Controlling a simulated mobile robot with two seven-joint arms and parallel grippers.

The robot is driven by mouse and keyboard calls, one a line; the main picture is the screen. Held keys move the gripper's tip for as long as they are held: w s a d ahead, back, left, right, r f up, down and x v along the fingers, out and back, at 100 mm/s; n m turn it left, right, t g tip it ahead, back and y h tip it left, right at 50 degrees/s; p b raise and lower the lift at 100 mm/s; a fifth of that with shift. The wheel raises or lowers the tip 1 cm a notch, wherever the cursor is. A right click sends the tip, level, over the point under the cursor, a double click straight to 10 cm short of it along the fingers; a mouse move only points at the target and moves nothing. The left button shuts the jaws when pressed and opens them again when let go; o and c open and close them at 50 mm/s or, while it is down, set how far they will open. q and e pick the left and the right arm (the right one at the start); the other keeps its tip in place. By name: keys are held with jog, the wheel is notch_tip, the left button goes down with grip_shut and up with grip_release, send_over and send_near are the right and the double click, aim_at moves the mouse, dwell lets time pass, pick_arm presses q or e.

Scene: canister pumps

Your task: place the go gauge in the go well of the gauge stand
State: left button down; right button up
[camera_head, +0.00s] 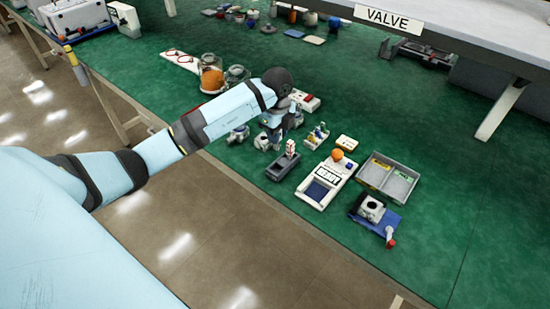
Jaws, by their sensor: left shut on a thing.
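My left arm reaches in from the left, and its gripper (291,130) points down over the green bench. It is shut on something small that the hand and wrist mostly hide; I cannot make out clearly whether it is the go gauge. Just below the gripper is a dark grey block (281,170), which looks like the gauge stand. A small red and white upright piece (291,147) shows at the block's far end. I cannot tell whether it touches the gripper or stands in the block. The wells are too small to tell apart. My right gripper is out of view.
A white tray with a blue panel (319,190) and an orange ball (337,154) lies right of the block. A small holder (317,134) and glass jars (211,75) stand farther back.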

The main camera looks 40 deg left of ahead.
aim_at(277, 149)
pick_arm(q)
notch_tip(277, 149, down, 8)
jog(key=shift+r, duration=0.15)
jog(key=shift+f, duration=1.75)
jog(key=shift+f, duration=0.1)
jog(key=c, duration=1)
grip_release()
jog(key=shift+o, duration=0.2)
